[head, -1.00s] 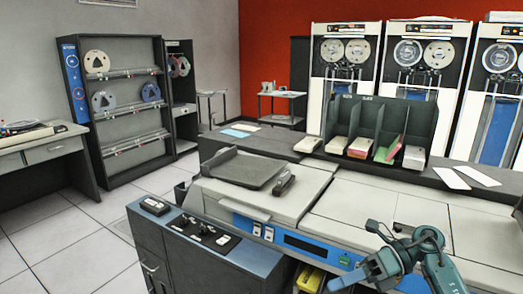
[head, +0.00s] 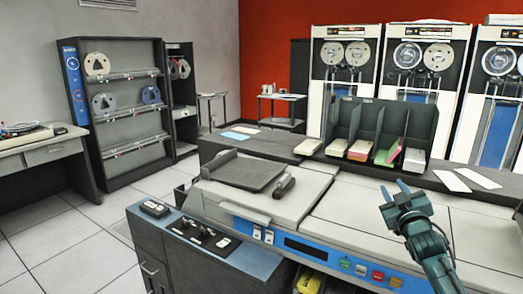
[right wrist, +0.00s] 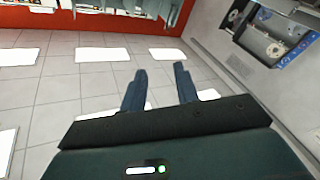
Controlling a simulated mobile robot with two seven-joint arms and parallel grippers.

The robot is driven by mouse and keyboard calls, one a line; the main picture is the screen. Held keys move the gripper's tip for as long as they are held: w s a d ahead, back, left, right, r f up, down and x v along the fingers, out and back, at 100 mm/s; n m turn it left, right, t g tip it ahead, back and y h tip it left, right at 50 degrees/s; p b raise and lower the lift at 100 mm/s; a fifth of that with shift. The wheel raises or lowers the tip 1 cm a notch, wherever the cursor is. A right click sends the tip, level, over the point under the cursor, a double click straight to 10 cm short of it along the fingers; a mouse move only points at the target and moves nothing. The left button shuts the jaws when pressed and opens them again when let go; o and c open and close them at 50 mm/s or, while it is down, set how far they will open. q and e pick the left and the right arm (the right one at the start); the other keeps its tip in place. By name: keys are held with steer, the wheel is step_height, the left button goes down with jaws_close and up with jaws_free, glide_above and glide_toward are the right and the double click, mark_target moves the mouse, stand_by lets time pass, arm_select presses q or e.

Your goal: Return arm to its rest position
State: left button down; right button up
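My right gripper (head: 394,189) is raised above the right part of the grey and blue card machine (head: 300,206), with its fingers pointing up and away. In the right wrist view its two fingers (right wrist: 158,88) stand apart with nothing between them, so it is open and empty. Behind them that view shows tiled floor and a tilted room. My left gripper is not in view.
A sorter rack (head: 368,112) with several card stacks stands on the dark counter (head: 275,148) behind the machine. A dark tray (head: 238,172) lies on the machine top. Tape cabinets (head: 341,45) stand at the back. Open floor (head: 60,235) lies to the left.

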steer(key=s+a+f+g+y, duration=0.1)
steer(key=s+a+f+g, duration=0.15)
steer(key=s+f, duration=0.35)
steer(key=s+a+f+m+g+y, duration=0.1)
steer(key=s+a+f, duration=0.25)
steer(key=f, duration=0.55)
steer(key=s+a+f+g, duration=0.2)
steer(key=s+a+f, duration=0.2)
steer(key=f, duration=0.3)
steer(key=s+a+f+g+y, duration=0.1)
steer(key=s+a+f, duration=0.3)
steer(key=s, duration=0.9)
steer(key=s+a+f+m+g+y, duration=0.1)
steer(key=s+a+f, duration=0.3)
steer(key=s, duration=0.9)
steer(key=a+g, duration=0.1)
steer(key=a, duration=0.1)
steer(key=shift+a+f+y, duration=0.15)
steer(key=shift+a+y, duration=0.15)
steer(key=shift+y, duration=0.1)
steer(key=shift+g, duration=0.25)
